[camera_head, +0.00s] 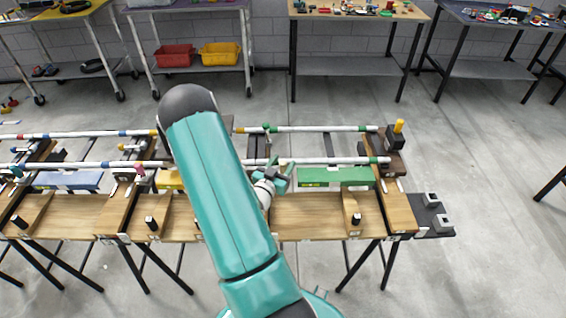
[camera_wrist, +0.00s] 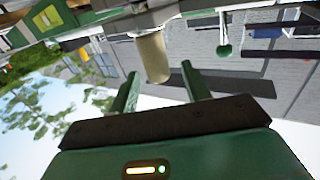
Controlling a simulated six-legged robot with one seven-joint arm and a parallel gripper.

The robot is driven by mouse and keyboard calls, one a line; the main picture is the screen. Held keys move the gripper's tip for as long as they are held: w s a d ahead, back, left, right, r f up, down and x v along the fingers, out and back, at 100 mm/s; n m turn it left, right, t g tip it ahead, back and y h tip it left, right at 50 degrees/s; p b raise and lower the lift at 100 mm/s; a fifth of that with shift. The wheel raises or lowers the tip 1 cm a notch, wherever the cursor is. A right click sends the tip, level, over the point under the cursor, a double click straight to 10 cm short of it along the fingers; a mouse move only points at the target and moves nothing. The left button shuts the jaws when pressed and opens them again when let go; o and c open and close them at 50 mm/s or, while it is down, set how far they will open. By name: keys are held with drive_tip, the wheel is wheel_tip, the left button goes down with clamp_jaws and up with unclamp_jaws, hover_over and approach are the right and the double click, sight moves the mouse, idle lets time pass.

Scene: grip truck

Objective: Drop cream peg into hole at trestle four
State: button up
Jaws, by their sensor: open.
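A cream peg (camera_wrist: 153,58) shows in the wrist view as a plain cylinder, hanging from a pale bar and just beyond the fingertips. My gripper (camera_wrist: 160,68) is open, with its two green fingers apart on either side of the peg's lower end; I cannot tell whether they touch it. In the head view my gripper (camera_head: 285,170) is small, beside the left end of the green block (camera_head: 335,177) on the right-hand trestle bench (camera_head: 318,212). My arm hides part of the bench, and the peg cannot be made out there. I cannot tell which hole is trestle four's.
White rails (camera_head: 315,161) run along the benches. A yellow peg (camera_head: 398,126) stands upright in a dark block at the right end.

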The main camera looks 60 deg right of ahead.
drive_tip(key=a, duration=1.2)
drive_tip(key=shift+a, duration=0.4)
drive_tip(key=w+a+r+n+t+y, duration=0.25)
drive_tip(key=w+a+t+y, duration=0.2)
drive_tip(key=w, duration=0.45)
drive_tip(key=w+a+r+n+t+y, duration=0.1)
drive_tip(key=w+a+r+t+y, duration=0.25)
drive_tip(key=w+a, duration=0.45)
drive_tip(key=w+a+r+n+t+y, duration=0.1)
drive_tip(key=w+a+r+n+y, duration=0.2)
drive_tip(key=w+a+r+y, duration=0.3)
drive_tip(key=s+a+r+n+y, duration=0.2)
drive_tip(key=s+a+r+n, duration=0.1)
drive_tip(key=a+r, duration=0.35)
drive_tip(key=s+a+r+n+y, duration=0.2)
drive_tip(key=s+a+r+n, duration=0.25)
drive_tip(key=a, duration=0.25)
drive_tip(key=s+a+r+n+g, duration=0.1)
drive_tip(key=s+r+n, duration=0.1)
drive_tip(key=s, duration=0.4)
drive_tip(key=s+a+r+n+g, duration=0.2)
drive_tip(key=s+r, duration=0.1)
drive_tip(key=s, duration=0.2)
drive_tip(key=shift+s+a+r, duration=0.15)
drive_tip(key=shift+s+r, duration=0.2)
drive_tip(key=shift+s, duration=0.05)
